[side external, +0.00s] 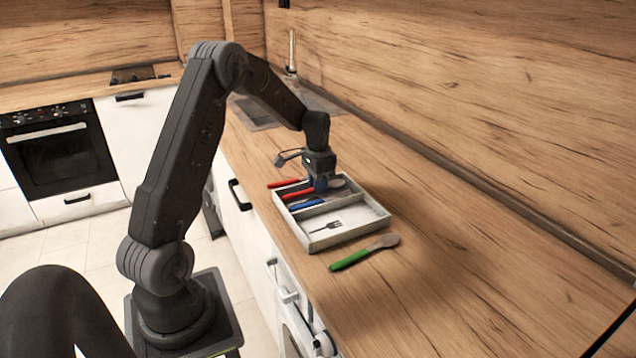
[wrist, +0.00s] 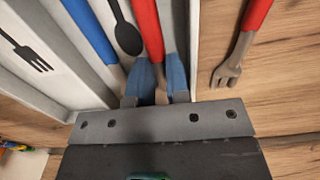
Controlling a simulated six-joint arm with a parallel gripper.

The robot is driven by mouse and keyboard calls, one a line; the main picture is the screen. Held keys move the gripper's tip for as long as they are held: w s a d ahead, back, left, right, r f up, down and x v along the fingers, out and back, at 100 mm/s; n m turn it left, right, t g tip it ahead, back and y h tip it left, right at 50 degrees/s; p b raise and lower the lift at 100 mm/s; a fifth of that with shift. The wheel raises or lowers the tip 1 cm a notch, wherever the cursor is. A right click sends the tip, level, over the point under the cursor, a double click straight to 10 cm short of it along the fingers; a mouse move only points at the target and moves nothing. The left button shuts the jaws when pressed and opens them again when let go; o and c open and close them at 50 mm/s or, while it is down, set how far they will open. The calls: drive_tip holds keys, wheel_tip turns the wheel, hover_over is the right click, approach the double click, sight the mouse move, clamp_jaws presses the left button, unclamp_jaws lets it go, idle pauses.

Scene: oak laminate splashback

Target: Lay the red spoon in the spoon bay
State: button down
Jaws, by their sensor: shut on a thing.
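The red spoon (side external: 297,195) is in the far bay of the white tray (side external: 322,243), its handle toward the left and a grey bowl (side external: 337,184) to the right of my gripper. My gripper (side external: 320,187) points down into that bay. In the wrist view its blue fingertips (wrist: 161,82) are shut on the red spoon (wrist: 148,28). A dark spoon mark (wrist: 126,36) shows on the bay floor beside the handle. I cannot tell if the spoon touches the floor. The spoon's bowl is hidden in the wrist view.
A blue-handled utensil (side external: 307,204) lies in the same bay, along the divider. The near bay with a fork mark (side external: 326,227) is empty. A red fork (wrist: 238,55) lies on the counter past the far wall. A green-handled spoon (side external: 350,260) lies in front of the tray.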

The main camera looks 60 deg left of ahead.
drive_tip(key=shift+f, duration=0.3)
drive_tip(key=c, duration=1)
unclamp_jaws()
wheel_tip(320, 180, up, 14)
drive_tip(key=shift+s+f, duration=0.1)
